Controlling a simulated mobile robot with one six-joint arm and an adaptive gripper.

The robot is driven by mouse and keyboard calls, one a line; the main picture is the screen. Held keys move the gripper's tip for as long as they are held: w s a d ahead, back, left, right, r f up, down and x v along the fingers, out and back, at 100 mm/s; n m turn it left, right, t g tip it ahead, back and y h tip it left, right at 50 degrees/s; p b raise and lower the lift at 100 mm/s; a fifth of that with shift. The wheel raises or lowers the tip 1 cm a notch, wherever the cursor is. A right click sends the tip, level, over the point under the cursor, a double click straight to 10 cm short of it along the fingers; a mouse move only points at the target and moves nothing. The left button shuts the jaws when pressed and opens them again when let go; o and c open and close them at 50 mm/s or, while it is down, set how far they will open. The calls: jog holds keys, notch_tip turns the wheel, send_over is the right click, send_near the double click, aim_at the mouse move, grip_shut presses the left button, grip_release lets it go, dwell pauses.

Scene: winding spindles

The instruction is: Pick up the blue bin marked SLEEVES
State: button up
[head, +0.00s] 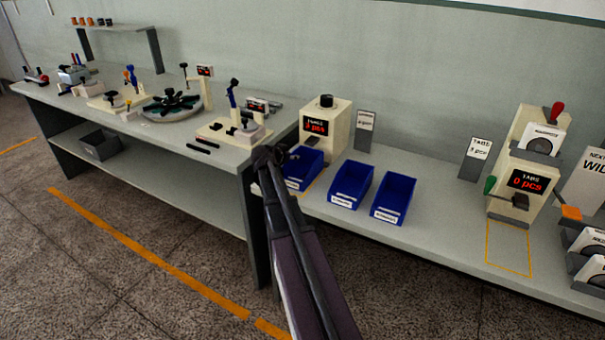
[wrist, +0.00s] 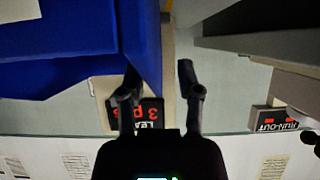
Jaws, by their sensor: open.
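Three blue bins stand in a row on the low bench in the head view: a left one (head: 304,168) partly behind my arm, a middle one (head: 350,186) and a right one (head: 393,200). Their front labels are too small to read, so I cannot tell which is marked SLEEVES. My gripper (head: 270,157) is at the left bin's left side. In the wrist view my gripper (wrist: 159,74) is open and empty. A blue bin (wrist: 75,48) fills the upper left there, and its edge shows between the fingers. I cannot tell whether they touch it.
A cream machine with a "3 pcs" display (head: 315,126) stands behind the left bin; its display shows in the wrist view (wrist: 150,113). The taller workbench (head: 225,160) adjoins on the left. Bench space right of the bins (head: 445,205) is clear.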

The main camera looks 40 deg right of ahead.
jog(key=shift+w+d+f, duration=0.15)
jog(key=shift+d+f, duration=0.05)
jog(key=shift+d, duration=0.15)
dwell(0.3)
grip_shut()
